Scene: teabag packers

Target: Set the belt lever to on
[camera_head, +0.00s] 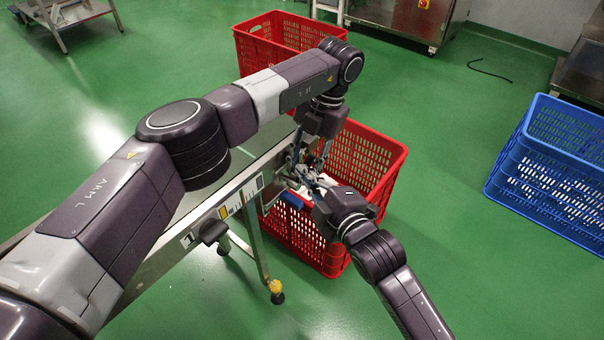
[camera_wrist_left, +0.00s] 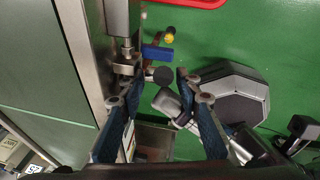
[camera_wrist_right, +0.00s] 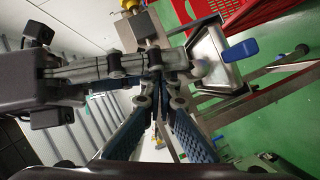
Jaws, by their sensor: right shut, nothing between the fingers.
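A blue handle (camera_head: 291,199) sits at the conveyor's end, beside my right gripper. It shows in the left wrist view (camera_wrist_left: 158,53) and right wrist view (camera_wrist_right: 240,50). I cannot tell whether it is the belt lever. A dark round knob (camera_wrist_left: 162,75) lies between my left fingertips in the left wrist view, apparently untouched. My left gripper (camera_wrist_left: 158,76) hangs over the conveyor end with its fingers apart; it also shows in the head view (camera_head: 311,152). My right gripper (camera_wrist_right: 155,76) is shut and empty, close beside the left one. Its fingertips are partly hidden.
The conveyor (camera_head: 238,192) runs diagonally under my left arm and has a round black knob (camera_head: 212,231) on its side. A red crate (camera_head: 368,152) stands around its end, another red crate (camera_head: 262,45) behind. A blue crate (camera_head: 560,160) is at right. Green floor is clear between.

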